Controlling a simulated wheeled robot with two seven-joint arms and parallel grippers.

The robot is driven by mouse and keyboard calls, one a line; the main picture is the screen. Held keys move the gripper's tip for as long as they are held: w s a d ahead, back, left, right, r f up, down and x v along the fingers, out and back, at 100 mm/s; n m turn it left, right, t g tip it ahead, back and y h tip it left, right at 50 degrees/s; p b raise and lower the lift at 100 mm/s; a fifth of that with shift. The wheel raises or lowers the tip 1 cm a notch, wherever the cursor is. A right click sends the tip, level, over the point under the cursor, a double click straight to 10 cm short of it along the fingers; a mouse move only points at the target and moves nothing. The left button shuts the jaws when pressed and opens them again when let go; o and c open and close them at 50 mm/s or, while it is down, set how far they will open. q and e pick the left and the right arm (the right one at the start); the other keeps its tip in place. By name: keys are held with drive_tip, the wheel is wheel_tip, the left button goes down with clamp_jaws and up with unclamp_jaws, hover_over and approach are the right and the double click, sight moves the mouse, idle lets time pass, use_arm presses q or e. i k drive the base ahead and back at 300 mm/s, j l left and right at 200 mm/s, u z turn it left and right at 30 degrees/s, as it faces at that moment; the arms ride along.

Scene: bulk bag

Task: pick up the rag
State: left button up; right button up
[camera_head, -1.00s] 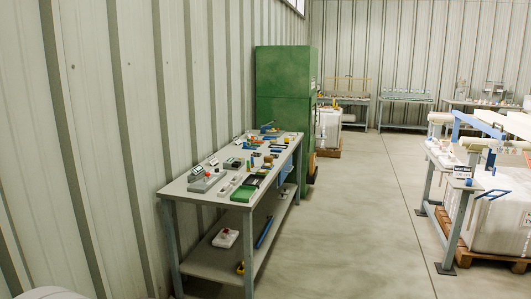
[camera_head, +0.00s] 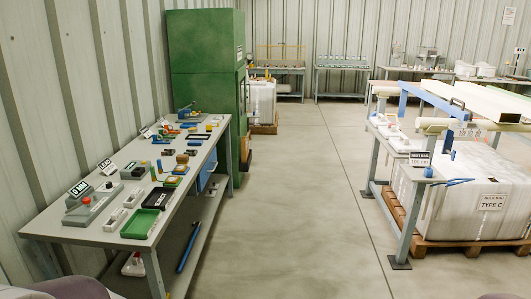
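I cannot make out a rag for certain. A white item with a red patch (camera_head: 133,263) lies on the lower shelf of the left workbench, partly cut off by the bench leg; it is too small to tell what it is. The workbench top (camera_head: 92,236) holds many small tools and parts, including a green tray (camera_head: 139,224) and a black tray (camera_head: 159,198). Neither of my grippers shows. Only rounded parts of my own body show at the bottom left and bottom right edges.
A green cabinet (camera_head: 205,70) stands behind the workbench. A blue bar (camera_head: 188,250) lies on the lower shelf. A bulk bag marked TYPE C (camera_head: 470,222) sits on a wooden pallet (camera_head: 440,243) under a frame at right. The floor (camera_head: 290,200) between is clear.

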sight(191, 142)
drive_tip(key=i, duration=3.65)
drive_tip(key=i+u, duration=0.1)
drive_tip(key=i, duration=0.45)
drive_tip(key=i+l+u, duration=0.15)
drive_tip(key=i, duration=0.4)
drive_tip(key=i+u, duration=0.1)
drive_tip(key=i, duration=0.45)
drive_tip(key=i+j+u, duration=0.1)
drive_tip(key=i+u, duration=0.15)
drive_tip(key=u, duration=0.15)
drive_tip(key=i+u, duration=0.25)
drive_tip(key=u, duration=0.15)
drive_tip(key=i+l+u, duration=0.1)
drive_tip(key=i+u, duration=0.15)
drive_tip(key=u, duration=0.15)
drive_tip(key=i+l+u, duration=0.15)
drive_tip(key=u, duration=0.25)
drive_tip(key=i, duration=0.1)
